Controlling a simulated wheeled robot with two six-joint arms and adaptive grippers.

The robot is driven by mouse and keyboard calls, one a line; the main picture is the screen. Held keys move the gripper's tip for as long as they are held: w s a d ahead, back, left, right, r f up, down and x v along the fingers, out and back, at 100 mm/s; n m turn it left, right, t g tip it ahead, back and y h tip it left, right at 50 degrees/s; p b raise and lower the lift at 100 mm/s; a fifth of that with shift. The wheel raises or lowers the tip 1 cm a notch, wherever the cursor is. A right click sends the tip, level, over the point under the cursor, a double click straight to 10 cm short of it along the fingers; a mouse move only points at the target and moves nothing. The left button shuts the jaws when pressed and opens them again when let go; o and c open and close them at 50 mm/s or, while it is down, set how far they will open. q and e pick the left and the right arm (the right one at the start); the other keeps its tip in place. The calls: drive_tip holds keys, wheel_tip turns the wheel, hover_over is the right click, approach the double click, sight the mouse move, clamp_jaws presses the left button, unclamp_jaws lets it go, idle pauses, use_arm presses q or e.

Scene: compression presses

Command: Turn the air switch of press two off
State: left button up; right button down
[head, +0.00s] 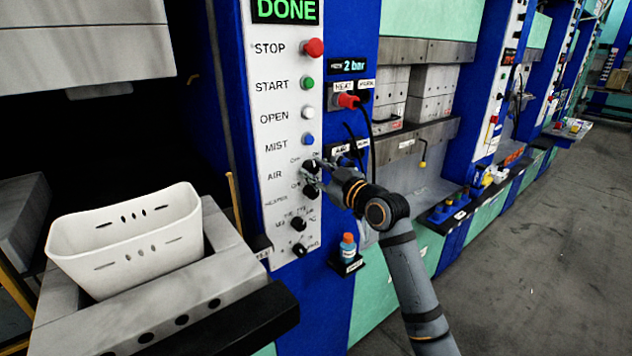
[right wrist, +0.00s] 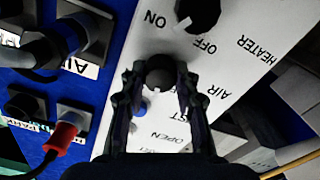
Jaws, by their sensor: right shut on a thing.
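The white control panel (head: 284,120) of the nearest press carries a black air switch (head: 309,167) beside the word AIR. OFF and ON labels sit just above it. My right gripper (head: 319,172) reaches it from the right. In the right wrist view, the two fingers of my right gripper (right wrist: 158,85) are closed around the round dark knob of the air switch (right wrist: 160,72). Which way the switch points is hidden by the fingers. The heater switch (right wrist: 198,14) is a separate black knob close to the fingers. My left gripper is not in view.
Above the air switch are the red stop (head: 313,47), green start (head: 307,82), white open (head: 308,111) and blue mist (head: 308,139) buttons. Cables hang from a red plug (head: 347,100) beside the panel. A white bin (head: 130,240) stands left; a small bottle (head: 348,248) sits below.

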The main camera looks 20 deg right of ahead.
drive_tip(key=shift+n+b, duration=1.15)
drive_tip(key=shift+n, duration=0.85)
drive_tip(key=c, duration=1)
unclamp_jaws()
drive_tip(key=v, duration=0.7)
drive_tip(key=shift+s, duration=0.2)
